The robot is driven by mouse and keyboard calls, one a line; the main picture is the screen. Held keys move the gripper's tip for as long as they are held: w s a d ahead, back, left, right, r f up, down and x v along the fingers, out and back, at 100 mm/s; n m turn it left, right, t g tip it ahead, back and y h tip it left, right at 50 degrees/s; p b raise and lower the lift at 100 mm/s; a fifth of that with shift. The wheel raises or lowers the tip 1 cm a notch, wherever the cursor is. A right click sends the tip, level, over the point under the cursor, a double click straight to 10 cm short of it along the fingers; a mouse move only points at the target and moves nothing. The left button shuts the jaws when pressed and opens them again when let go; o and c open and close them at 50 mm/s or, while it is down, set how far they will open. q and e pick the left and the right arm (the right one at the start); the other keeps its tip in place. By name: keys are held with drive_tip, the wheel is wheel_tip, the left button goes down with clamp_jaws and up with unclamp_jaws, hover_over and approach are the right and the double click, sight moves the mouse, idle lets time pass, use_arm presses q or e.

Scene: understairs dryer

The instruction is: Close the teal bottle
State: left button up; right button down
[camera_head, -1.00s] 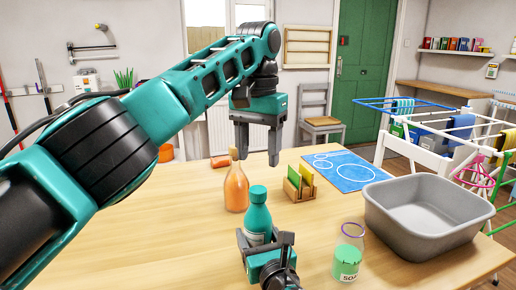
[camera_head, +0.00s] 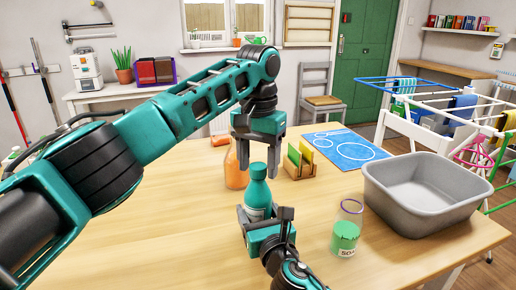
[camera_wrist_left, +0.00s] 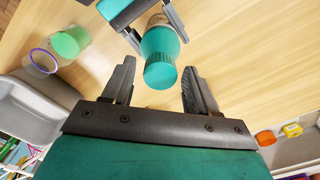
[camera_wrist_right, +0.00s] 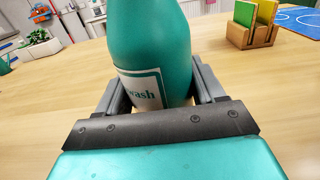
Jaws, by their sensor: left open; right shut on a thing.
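The teal bottle (camera_head: 257,197) stands upright on the wooden table, with a teal cap (camera_head: 258,170) on top. My right gripper (camera_head: 268,215) is shut around its lower body; the right wrist view shows its fingers on both sides of the bottle (camera_wrist_right: 150,50) and part of a label. My left gripper (camera_head: 258,150) is open, pointing down just above the bottle. In the left wrist view the cap (camera_wrist_left: 160,76) lies between the spread left fingers (camera_wrist_left: 160,90), with a gap on each side. I cannot tell how tightly the cap sits.
An orange bottle (camera_head: 236,172) stands just behind and left. A wooden holder with green and yellow sponges (camera_head: 299,163) is behind right. A clear jar with green soap (camera_head: 346,236) and a grey basin (camera_head: 420,222) stand to the right. The left front of the table is clear.

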use_arm(q)
drive_tip(key=shift+f, duration=0.1)
drive_tip(key=shift+c, duration=0.5)
clamp_jaws()
drive_tip(key=shift+o, duration=1.2)
unclamp_jaws()
wheel_tip(320, 180, up, 8)
drive_tip(key=shift+f, duration=0.2)
use_arm(e)
drive_tip(key=shift+c, duration=0.2)
unclamp_jaws()
